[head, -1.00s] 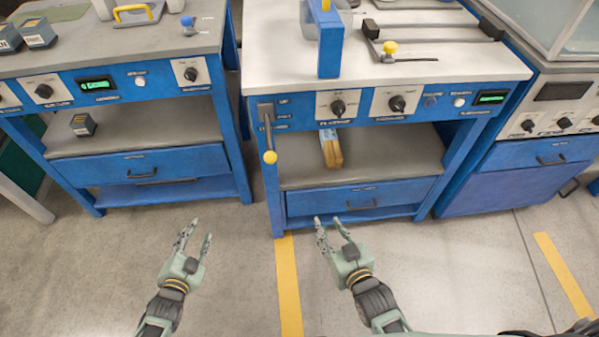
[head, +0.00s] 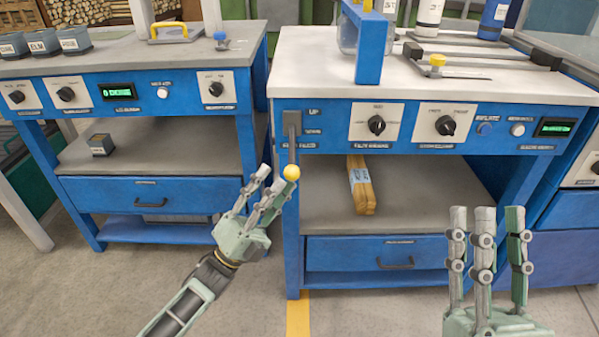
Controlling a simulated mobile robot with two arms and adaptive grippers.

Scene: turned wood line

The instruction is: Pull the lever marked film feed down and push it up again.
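The lever (head: 292,150) is a dark rod with a yellow ball knob at the left end of the middle bench's blue front panel. Its rod hangs below a grey bracket, with the knob lowest. A label by the bracket's top reads "UP"; the smaller labels are too blurred to read. My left gripper (head: 272,182) is open and empty, its fingertips just left of and below the knob in the picture; whether they touch it I cannot tell. My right gripper (head: 487,211) is open and empty, fingers pointing up, in front of the bench's right part.
The middle bench has knobs (head: 376,125), a drawer (head: 340,252) and a shelf with a wrapped wooden bundle (head: 362,187). A left bench (head: 150,195) stands beside it, a gap between. Frames and rails occupy the middle bench's top. Floor in front is clear.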

